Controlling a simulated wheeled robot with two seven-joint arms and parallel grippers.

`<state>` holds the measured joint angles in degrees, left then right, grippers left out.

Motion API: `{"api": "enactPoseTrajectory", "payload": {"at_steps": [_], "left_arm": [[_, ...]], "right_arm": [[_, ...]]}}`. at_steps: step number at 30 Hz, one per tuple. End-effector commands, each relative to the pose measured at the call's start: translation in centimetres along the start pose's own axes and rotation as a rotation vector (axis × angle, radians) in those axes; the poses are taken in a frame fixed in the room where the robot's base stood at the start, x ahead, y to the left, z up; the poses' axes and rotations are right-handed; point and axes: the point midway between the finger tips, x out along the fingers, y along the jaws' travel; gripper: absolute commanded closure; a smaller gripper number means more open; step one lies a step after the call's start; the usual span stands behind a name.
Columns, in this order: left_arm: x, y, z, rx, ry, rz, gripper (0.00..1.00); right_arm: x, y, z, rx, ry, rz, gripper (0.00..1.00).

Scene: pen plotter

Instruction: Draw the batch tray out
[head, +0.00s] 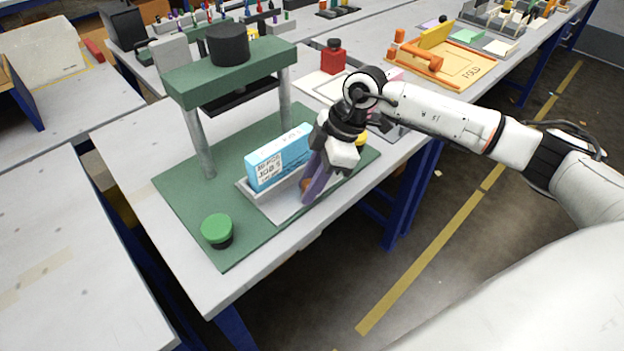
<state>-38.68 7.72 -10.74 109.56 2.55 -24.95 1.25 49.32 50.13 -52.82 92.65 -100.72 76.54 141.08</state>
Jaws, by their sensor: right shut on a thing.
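The batch tray (284,209), pale grey with a low rim, lies on the green base plate in front of the green press (228,72). A blue and white box (280,158) stands in the tray. My right gripper (309,193) reaches down at the tray's right end. Its purple-grey fingers are shut on what appears to be the tray's handle, of which a small orange-brown part (304,185) shows. The fingers hide most of the grip. My left gripper is not in view.
A green push button (217,231) stands at the plate's front corner. A red bottle (333,57) stands beyond the plate, and an orange folding fixture (440,62) is farther back. The table's front edge is near the tray.

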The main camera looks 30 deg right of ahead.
Motion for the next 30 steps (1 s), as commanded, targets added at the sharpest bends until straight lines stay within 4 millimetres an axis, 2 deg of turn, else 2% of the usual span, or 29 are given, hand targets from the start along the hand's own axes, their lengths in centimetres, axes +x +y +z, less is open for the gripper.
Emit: {"api": "enactPoseTrajectory", "payload": {"at_steps": [3, 4, 6, 7, 15, 19, 30], "left_arm": [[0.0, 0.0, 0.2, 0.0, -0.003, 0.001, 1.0], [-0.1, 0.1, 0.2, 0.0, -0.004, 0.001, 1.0], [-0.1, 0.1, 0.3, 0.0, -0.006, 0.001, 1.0], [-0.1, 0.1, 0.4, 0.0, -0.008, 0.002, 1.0], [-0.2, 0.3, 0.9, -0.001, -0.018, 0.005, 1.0], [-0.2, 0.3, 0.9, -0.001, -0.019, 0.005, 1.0], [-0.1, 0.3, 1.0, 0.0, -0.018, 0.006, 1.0]], "right_arm": [[0.0, -0.2, 0.3, 0.0, -0.008, -0.007, 1.0], [0.0, -0.2, 0.3, 0.0, -0.008, -0.008, 0.71], [0.0, -0.2, 0.3, 0.0, -0.007, -0.007, 0.59], [0.0, -0.2, 0.3, 0.0, -0.007, -0.007, 0.57], [-0.1, -0.1, 0.2, 0.0, -0.004, -0.005, 0.57], [-1.0, -0.1, 0.2, 0.0, -0.003, -0.003, 0.57], [-7.9, -0.1, 0.2, 0.0, -0.004, -0.003, 0.57]]}}
